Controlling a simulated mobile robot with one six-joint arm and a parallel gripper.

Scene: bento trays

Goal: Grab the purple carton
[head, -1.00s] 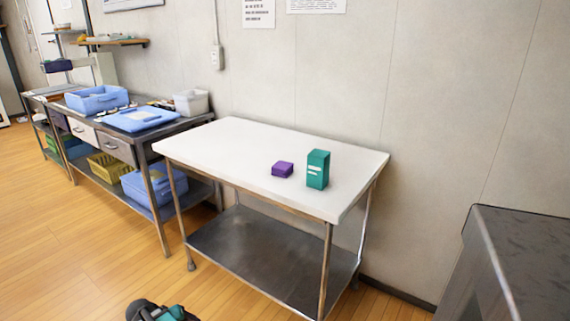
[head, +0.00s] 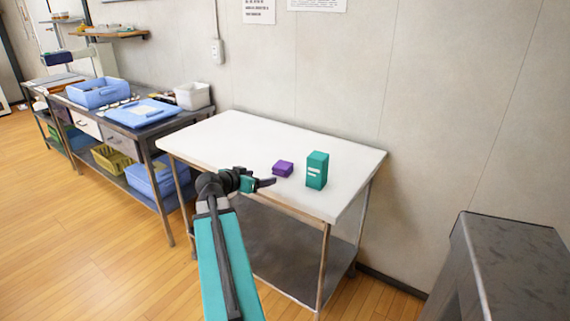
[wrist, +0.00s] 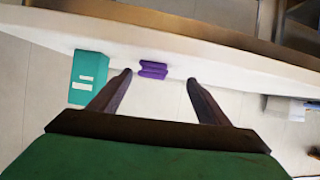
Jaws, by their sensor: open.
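The purple carton (head: 283,169) is a small low box on the white table top (head: 225,140), near its front edge. A taller teal carton (head: 317,170) stands upright just to its right. The purple carton (wrist: 153,69) lies beyond the fingertips, closer to the left finger, and the teal carton (wrist: 88,78) is outside that finger.
A dark workbench at the left holds a blue bin (head: 97,93), a blue lid (head: 142,112) and a white tub (head: 192,96). A dark cabinet (head: 510,265) stands at the lower right. The left of the white table is clear.

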